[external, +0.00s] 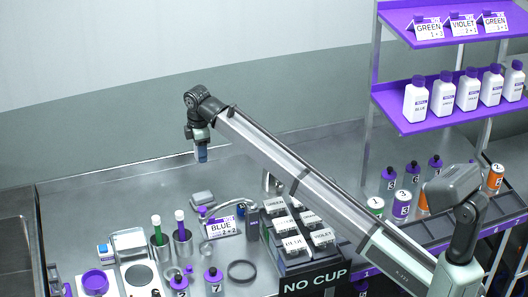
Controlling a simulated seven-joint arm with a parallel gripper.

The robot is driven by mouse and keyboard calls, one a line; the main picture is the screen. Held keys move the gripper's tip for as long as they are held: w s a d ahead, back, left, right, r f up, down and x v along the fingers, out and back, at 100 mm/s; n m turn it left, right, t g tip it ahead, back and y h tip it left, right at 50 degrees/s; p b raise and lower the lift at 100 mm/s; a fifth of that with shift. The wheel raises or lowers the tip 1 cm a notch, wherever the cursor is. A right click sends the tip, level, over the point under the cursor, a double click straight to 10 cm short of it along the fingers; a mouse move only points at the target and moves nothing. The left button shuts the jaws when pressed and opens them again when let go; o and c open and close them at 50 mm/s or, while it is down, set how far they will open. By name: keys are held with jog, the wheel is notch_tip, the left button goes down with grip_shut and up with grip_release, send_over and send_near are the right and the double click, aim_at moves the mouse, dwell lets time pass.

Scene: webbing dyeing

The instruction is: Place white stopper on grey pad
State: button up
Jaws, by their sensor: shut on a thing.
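My gripper (202,156) is high above the back of the steel worktop, pointing down. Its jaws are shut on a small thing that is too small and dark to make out. I cannot pick out a white stopper for certain anywhere in view.
Metal cups (182,242) with green and purple sticks, a BLUE sign (221,226), a dark ring (242,270) and purple-capped bottles (213,281) stand in front. A labelled dark rack (288,257) is right of them. The worktop's back left (100,205) is clear.

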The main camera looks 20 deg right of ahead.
aim_at(203, 194)
jog(key=f, duration=1.5)
jog(key=shift+s+a, duration=0.1)
jog(key=shift+a, duration=0.2)
jog(key=shift+f, duration=0.15)
jog(key=o, duration=1.1)
jog(key=shift+c, duration=0.2)
notch_tip(203, 194, up, 12)
jog(key=shift+r, duration=0.15)
